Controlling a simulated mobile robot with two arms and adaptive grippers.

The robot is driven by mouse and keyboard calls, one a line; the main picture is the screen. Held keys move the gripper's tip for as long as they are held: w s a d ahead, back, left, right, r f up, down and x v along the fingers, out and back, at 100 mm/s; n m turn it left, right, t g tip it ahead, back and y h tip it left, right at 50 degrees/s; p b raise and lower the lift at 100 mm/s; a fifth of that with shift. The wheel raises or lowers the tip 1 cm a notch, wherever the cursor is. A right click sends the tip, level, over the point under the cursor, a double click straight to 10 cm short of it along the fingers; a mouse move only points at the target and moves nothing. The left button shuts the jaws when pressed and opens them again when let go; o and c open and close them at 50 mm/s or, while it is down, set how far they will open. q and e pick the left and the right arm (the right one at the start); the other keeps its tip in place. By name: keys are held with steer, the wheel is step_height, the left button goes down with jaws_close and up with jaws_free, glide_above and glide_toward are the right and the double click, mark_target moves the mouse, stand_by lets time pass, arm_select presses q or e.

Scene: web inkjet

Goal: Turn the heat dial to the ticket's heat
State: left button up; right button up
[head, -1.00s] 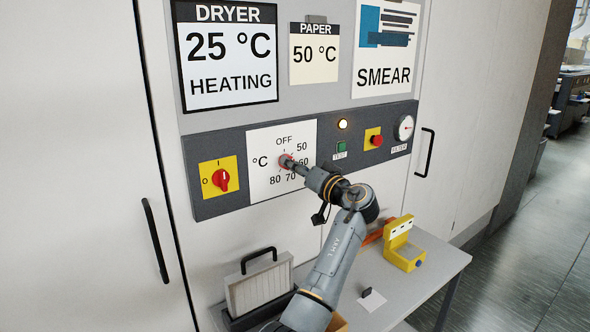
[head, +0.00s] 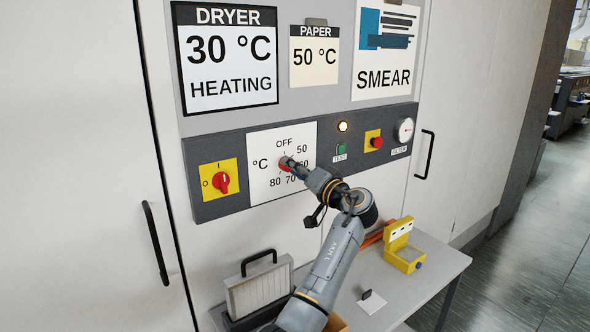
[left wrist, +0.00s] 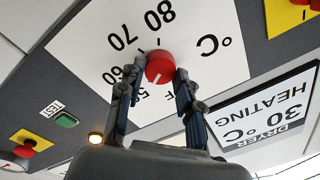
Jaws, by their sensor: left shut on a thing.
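The red heat dial (head: 284,164) sits on a white scale plate (head: 264,182) marked OFF, 50, 60, 70 and 80. My left gripper (head: 290,166) is shut on the dial. In the left wrist view, its two fingers (left wrist: 158,76) flank the dial (left wrist: 160,64). There the dial's white line slants toward the partly covered 50 mark. The paper ticket (head: 314,58) reads 50 °C. The dryer display (head: 227,60) reads 30 °C and HEATING. My right gripper is not in view.
A red switch on yellow (head: 221,180) is left of the dial plate. A lit lamp (head: 342,126), a green test button (head: 341,149) and a red button (head: 377,142) are to the right. A table (head: 437,258) below bears a filter-like panel (head: 258,291) and a yellow device (head: 404,257).

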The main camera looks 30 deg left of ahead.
arm_select(q)
steer(key=o, duration=1.2)
steer(key=shift+r, duration=0.15)
steer(key=shift+c, duration=0.2)
steer(key=v, duration=1.2)
